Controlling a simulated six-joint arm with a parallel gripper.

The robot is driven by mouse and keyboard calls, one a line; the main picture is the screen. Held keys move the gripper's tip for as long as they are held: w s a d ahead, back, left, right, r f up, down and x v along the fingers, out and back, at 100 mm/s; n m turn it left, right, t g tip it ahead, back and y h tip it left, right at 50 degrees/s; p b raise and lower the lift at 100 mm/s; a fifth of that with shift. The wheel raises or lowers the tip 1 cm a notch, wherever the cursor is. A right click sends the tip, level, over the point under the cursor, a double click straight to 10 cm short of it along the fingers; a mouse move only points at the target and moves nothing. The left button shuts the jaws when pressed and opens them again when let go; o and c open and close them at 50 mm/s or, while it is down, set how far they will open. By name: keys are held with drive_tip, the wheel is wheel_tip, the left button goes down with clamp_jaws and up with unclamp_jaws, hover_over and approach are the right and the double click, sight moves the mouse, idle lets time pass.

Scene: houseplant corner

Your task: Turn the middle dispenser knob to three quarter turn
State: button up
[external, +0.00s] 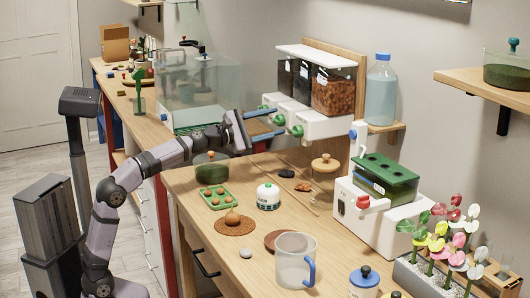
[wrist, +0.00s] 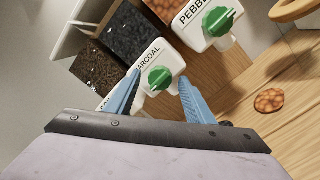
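The dispenser (external: 318,122) hangs on the wall panel, with three see-through bins above white spouts with green knobs. In the wrist view the middle dispenser knob (wrist: 159,79) sits on the spout marked charcoal, and its bar slants up to the right. It also shows in the external view (external: 279,119). My gripper (wrist: 159,75) is open, its blue fingers on either side of the middle knob with visible gaps. In the external view my gripper (external: 280,121) is at the dispenser front. I cannot tell how deep the knob lies between the fingertips.
The pebble knob (wrist: 218,21) is close by at the upper right in the wrist view. The left spout is partly hidden by a finger. A glass tank (external: 200,90) stands left of my gripper. Below are a green tray (external: 217,198) and a white round timer (external: 268,197).

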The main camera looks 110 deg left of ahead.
idle(0.3)
drive_tip(key=b+v, duration=0.2)
drive_tip(key=v, duration=0.5)
drive_tip(key=shift+s+d, duration=0.1)
idle(0.5)
